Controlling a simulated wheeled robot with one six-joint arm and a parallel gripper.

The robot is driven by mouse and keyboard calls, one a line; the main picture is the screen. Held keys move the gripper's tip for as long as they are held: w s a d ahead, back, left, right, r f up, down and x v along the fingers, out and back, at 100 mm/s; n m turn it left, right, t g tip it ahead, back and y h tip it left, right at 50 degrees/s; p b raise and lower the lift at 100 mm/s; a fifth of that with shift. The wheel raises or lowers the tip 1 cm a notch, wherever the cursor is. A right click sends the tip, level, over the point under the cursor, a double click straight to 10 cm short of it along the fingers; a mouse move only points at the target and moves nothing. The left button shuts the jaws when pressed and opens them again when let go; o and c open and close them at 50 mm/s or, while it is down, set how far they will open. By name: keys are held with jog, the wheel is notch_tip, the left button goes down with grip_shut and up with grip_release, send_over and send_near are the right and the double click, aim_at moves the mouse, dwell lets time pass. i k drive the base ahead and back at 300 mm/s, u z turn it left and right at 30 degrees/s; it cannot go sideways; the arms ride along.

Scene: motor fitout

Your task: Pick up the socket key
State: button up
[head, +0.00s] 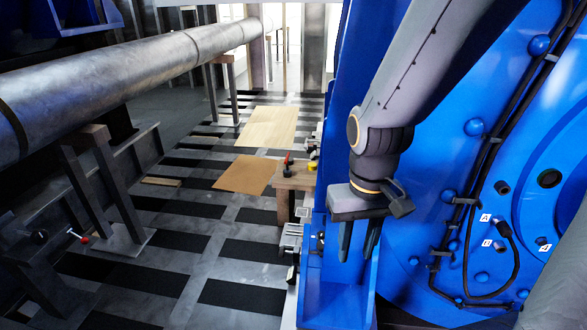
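My gripper (358,242) hangs fingers-down in front of the blue machine (335,130), right of the picture's middle. Its two dark fingers stand apart with blue showing between them, and it holds nothing that I can see. I cannot pick out the socket key for certain. Small tools lie along the left edge of the blue machine, including a dark one (292,275) low down and a pale metal frame-like one (293,230). They are left of my gripper, and too small to tell apart.
A wooden block (295,178) carries a red-and-black item (287,166). A large metal pipe (130,75) rests on stands (118,200) at left. A brown sheet (243,175) and a pale board (267,128) lie on the striped floor. The floor between is mostly clear.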

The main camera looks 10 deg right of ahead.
aim_at(287, 174)
jog(key=k, duration=0.5)
jog(key=u, duration=1.55)
jog(key=i, duration=2.35)
jog(key=z, duration=1.95)
jog(key=i, duration=1.2)
jog(key=z, duration=0.1)
